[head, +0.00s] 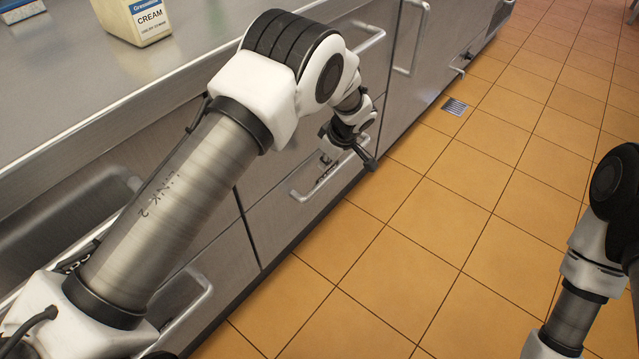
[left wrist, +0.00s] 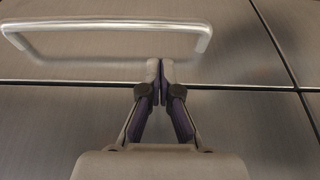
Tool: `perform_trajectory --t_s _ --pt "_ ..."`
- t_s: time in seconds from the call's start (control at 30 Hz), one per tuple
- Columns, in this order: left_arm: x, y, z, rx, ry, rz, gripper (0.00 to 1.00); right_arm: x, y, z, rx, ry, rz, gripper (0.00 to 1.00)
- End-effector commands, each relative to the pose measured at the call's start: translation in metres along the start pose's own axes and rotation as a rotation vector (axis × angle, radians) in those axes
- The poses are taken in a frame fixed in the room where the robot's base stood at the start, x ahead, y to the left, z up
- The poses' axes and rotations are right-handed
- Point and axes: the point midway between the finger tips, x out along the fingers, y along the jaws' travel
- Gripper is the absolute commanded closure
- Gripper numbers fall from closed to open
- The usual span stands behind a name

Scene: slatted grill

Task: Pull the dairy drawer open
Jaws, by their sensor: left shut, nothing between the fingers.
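A steel drawer front (left wrist: 240,45) fills the upper left wrist view, with a bar handle (left wrist: 110,25) across it at the upper left. No label shows which drawer is the dairy one. My left gripper (left wrist: 160,68) is shut and empty. In that view its fingertips are just below the handle's right end, over the seam under the drawer, and the handle is not between them. In the head view my left gripper (head: 326,157) is low at the cabinet front, close to a lower drawer handle (head: 302,196). My right gripper is out of view.
A steel counter (head: 60,80) with a cream carton (head: 138,20) runs along the left above several drawers. Another handle (head: 404,72) is farther along the front. The orange tile floor (head: 430,230) is clear, with a drain (head: 455,106) in it.

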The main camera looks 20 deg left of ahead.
Motion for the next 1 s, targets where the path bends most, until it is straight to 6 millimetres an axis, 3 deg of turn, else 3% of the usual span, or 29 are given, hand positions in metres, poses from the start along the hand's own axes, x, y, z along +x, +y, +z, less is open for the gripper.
perform_trajectory --t_s 0.2,0.4,1.0 --pt "0.047 -0.002 0.002 0.002 -0.003 -0.003 1.00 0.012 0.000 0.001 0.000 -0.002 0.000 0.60" --pt "0.079 -0.001 0.001 0.002 -0.003 -0.002 1.00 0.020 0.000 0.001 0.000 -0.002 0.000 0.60" --pt "0.088 -0.002 -0.001 0.002 -0.003 -0.001 1.00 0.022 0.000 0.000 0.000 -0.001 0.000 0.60"
